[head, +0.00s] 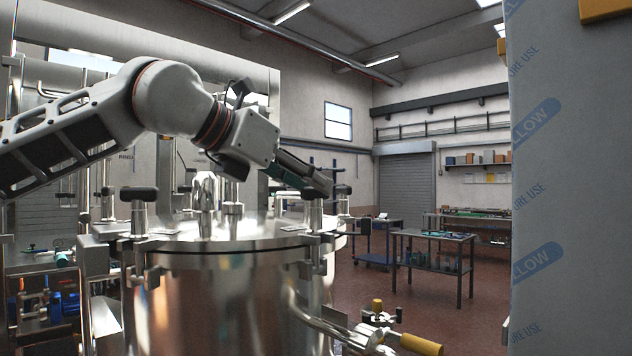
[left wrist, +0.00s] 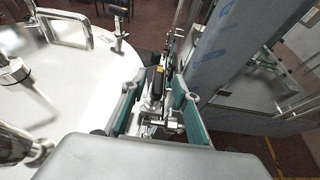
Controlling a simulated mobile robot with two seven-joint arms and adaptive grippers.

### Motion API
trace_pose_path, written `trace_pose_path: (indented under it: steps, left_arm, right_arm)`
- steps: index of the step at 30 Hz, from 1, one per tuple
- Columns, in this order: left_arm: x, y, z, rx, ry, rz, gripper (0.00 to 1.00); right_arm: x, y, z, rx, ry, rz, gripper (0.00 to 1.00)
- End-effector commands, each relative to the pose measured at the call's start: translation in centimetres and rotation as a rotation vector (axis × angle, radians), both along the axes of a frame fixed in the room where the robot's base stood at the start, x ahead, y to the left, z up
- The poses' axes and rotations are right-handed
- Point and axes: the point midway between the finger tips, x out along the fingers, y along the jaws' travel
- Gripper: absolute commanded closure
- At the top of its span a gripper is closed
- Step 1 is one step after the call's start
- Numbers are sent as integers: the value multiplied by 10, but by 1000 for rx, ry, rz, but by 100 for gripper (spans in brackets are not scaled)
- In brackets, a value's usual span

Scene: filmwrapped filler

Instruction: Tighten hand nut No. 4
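A shiny steel vessel (head: 235,290) with a flat round lid (head: 225,238) stands in front of me in the head view. Hand nuts with dark handles sit around its rim: one at the left (head: 139,195), one at the far right (head: 343,190), and one at the front right (head: 314,208) by my left gripper (head: 318,184). In the left wrist view, the spread teal-padded fingers of my left gripper (left wrist: 158,105) are on either side of this hand nut's dark handle (left wrist: 155,82), with visible gaps. I see no numbers on the nuts. My right gripper is out of view.
Bent handles (left wrist: 70,28) and fittings stand on the lid. A pipe with a yellow handle (head: 421,345) sticks out at the vessel's lower right. A film-wrapped column (head: 570,180) fills the right side. Work tables (head: 433,238) stand farther back.

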Motion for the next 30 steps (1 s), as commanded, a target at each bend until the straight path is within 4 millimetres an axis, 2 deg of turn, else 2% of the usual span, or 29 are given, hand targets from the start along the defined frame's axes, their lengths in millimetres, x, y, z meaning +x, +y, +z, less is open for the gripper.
trace_pose_path:
  steps: [6,15,16,19,30]
  left_arm:
    - [14,-14,-7,0,1,0,70]
    - [16,-15,-9,-1,1,0,70]
    - [16,-15,-9,-1,1,0,73]
    - [16,-15,-9,-1,0,0,99]
    - [16,-15,-8,-4,1,-24,100]
  right_arm:
    - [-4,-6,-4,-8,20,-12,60]
    - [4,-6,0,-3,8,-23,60]
    - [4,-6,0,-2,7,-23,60]
    - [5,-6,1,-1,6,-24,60]
    - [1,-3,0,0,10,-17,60]
